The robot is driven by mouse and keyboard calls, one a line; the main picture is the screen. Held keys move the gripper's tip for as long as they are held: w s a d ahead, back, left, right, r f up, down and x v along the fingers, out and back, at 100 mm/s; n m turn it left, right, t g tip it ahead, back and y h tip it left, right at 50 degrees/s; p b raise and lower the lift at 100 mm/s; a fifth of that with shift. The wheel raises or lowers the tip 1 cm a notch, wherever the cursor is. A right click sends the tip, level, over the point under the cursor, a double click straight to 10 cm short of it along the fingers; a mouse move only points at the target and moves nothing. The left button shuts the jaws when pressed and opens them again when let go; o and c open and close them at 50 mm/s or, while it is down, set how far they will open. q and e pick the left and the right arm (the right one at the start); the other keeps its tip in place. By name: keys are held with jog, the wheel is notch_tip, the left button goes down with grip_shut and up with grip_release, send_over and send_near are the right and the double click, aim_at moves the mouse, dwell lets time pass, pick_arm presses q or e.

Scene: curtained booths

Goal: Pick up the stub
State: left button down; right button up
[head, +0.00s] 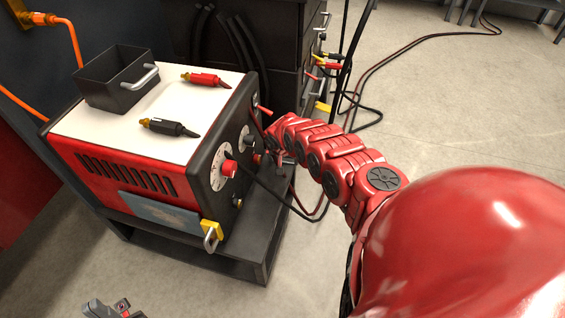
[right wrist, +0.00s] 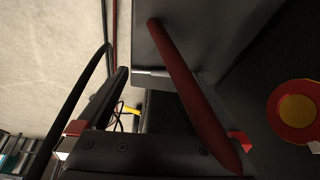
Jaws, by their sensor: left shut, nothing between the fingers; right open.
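A red rod (right wrist: 185,80) with a tapered near end runs between the fingers in the right wrist view. I cannot tell for sure whether it is the stub. A short red piece (head: 263,108) sticks out of the machine's front panel in the head view. My right gripper (right wrist: 160,78) is open, with its fingers either side of the rod; contact is unclear. In the head view my red right arm reaches to the front panel and its fingertips are largely hidden. My left gripper (head: 115,309) is shut and empty at the bottom left edge.
The red machine (head: 100,170) has a white top with a black tray (head: 112,78), a red plug (head: 205,79) and a black plug (head: 169,127). It stands on a dark stand (head: 255,240). Cables hang near the front panel.

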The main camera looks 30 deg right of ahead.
jog(key=shift+f, duration=0.1)
jog(key=shift+c, duration=0.4)
jog(key=c, duration=0.9)
